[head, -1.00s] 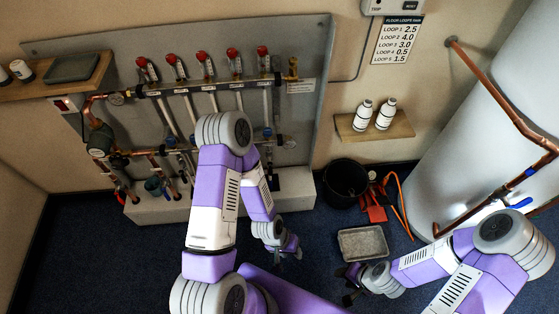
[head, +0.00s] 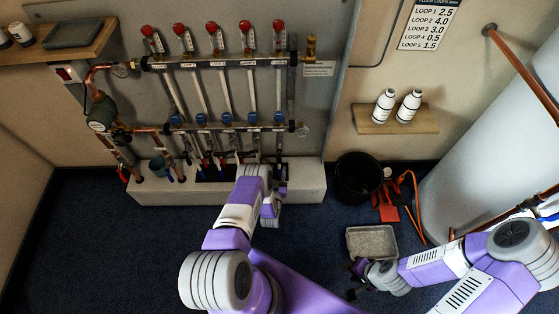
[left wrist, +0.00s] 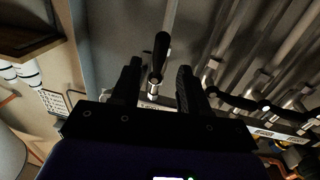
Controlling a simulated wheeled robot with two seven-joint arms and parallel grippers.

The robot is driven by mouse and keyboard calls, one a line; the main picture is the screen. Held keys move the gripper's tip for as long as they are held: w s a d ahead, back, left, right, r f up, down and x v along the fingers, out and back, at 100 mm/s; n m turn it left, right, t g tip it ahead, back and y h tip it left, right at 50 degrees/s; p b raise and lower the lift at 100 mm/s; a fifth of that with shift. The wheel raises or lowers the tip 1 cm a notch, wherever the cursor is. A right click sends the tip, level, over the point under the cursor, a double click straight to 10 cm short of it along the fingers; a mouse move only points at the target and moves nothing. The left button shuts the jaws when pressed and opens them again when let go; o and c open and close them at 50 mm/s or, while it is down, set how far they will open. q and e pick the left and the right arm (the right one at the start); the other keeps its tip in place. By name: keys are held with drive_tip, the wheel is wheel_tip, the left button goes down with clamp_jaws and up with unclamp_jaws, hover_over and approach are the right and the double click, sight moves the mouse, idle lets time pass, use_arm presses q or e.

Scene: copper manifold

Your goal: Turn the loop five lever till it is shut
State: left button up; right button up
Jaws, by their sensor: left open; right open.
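The loop five lever (left wrist: 162,50) is a black handle on a silver valve at the rightmost pipe of the manifold. In the left wrist view it points up the picture, roughly along its pipe. My left gripper (left wrist: 158,68) is open, with one black finger on each side of the lever; I cannot tell whether either finger touches it. In the head view the left hand and this lever are mostly hidden around the foot of the rightmost pipe. My right gripper (head: 355,281) is open and empty, low over the floor near a grey tray (head: 372,243).
Other black levers (left wrist: 232,101) stand crosswise to their pipes beside the left hand. The pale plinth (head: 300,182) lies below the manifold (head: 215,62). A black bucket (head: 358,178), orange-red tools (head: 388,205) and a shelf with two white bottles (head: 396,117) are to the right.

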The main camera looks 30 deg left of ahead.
sight(279, 161)
use_arm(q)
drive_tip(key=b+x, duration=0.2)
drive_tip(key=x, duration=0.5)
drive_tip(key=shift+s, duration=0.1)
clamp_jaws()
